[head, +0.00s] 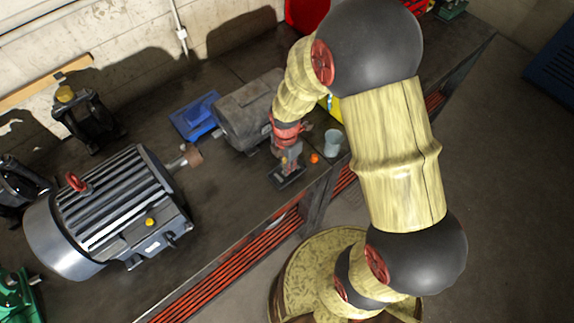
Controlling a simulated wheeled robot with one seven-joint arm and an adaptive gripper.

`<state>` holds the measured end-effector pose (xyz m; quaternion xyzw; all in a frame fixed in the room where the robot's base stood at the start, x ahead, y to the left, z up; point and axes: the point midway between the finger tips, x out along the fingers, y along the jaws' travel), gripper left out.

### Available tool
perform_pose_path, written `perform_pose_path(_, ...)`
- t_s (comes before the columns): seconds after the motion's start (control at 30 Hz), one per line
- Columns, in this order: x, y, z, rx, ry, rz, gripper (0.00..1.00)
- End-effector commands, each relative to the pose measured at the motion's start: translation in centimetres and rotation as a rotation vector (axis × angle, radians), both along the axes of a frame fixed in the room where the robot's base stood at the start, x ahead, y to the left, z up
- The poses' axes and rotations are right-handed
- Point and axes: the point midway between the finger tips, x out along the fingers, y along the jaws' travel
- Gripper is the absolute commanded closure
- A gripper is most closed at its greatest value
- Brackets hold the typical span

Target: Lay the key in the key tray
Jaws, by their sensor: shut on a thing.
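My gripper (289,164) hangs from the arm with its fingers pointing down over the middle of the bench, right of the large grey motor. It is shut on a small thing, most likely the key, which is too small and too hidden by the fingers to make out. A small dark rectangular tray (288,180), which looks like the key tray, lies on the bench right under the fingertips, near the front edge. I cannot tell whether the fingertips or the held thing touch it.
The bench (225,210) holds a finned grey motor (120,215) at left, a dark grey motor (245,112) behind my gripper, a blue box (195,115), a grey cup (333,142) and a small orange thing (314,158). Bare bench lies left of the tray.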

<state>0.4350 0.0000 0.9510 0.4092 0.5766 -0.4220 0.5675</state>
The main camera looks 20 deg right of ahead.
Motion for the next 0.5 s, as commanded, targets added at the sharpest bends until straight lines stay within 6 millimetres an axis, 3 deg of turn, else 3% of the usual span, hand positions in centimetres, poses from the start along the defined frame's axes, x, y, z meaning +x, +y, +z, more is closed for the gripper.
perform_pose_path(0.47, -0.02, 0.00, -1.16, 0.000, 0.000, 0.000, 1.00)
perform_pose_path(0.5, -0.02, 0.00, -1.14, 0.000, 0.000, 0.000, 0.90)
